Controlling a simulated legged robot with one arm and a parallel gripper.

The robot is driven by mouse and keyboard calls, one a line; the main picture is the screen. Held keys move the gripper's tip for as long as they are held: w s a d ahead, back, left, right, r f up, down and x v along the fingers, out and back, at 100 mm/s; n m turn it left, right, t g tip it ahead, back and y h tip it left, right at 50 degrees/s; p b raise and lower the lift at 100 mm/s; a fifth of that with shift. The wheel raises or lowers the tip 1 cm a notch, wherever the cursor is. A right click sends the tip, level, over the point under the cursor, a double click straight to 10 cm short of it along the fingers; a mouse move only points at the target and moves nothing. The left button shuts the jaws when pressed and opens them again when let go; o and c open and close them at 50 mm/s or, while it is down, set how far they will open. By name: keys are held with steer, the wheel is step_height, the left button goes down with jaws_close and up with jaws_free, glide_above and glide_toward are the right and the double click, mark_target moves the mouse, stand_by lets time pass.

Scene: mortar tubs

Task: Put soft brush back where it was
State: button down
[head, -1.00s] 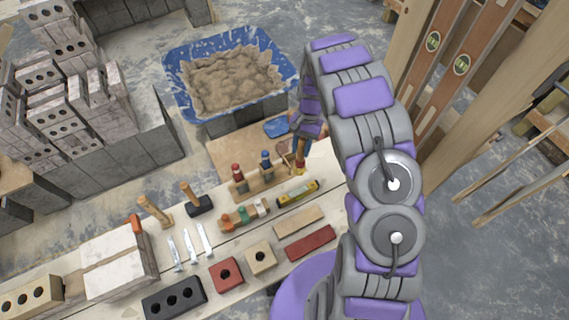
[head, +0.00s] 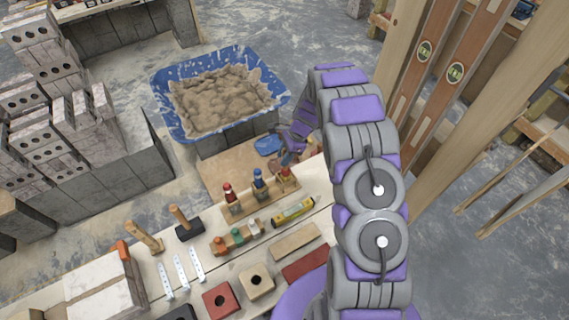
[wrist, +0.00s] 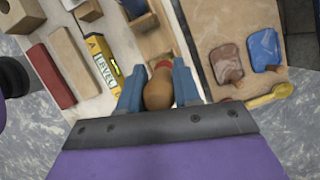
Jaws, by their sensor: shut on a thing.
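The soft brush (wrist: 158,90) shows in the wrist view as a rounded brown handle with a red collar. My gripper (wrist: 160,68) is shut on it, with a blue finger on each side. In the head view my gripper (head: 291,155) is at the right end of the wooden rack (head: 249,205), where a red-collared part of the brush (head: 284,178) shows below it. The rack also shows beyond the brush in the wrist view (wrist: 156,40). I cannot tell whether the brush is seated in the rack or just above it; its lower end is hidden.
A red-topped tool (head: 230,196) and a blue-topped tool (head: 258,181) stand in the rack. A yellow level (head: 293,212) lies in front. A blue float (wrist: 264,48) and a reddish float (wrist: 227,62) lie right of the rack. A mortar tub (head: 183,126) stands behind.

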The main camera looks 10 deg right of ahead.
step_height(320, 180, down, 4)
steer(key=shift+d+r+b, duration=0.1)
steer(key=shift+r+b, duration=0.05)
steer(key=shift+b, duration=0.25)
steer(key=shift+r, duration=0.1)
steer(key=c, duration=0.8)
jaws_free()
steer(key=p+v, duration=0.2)
steer(key=v, duration=1)
steer(key=shift+p, duration=0.35)
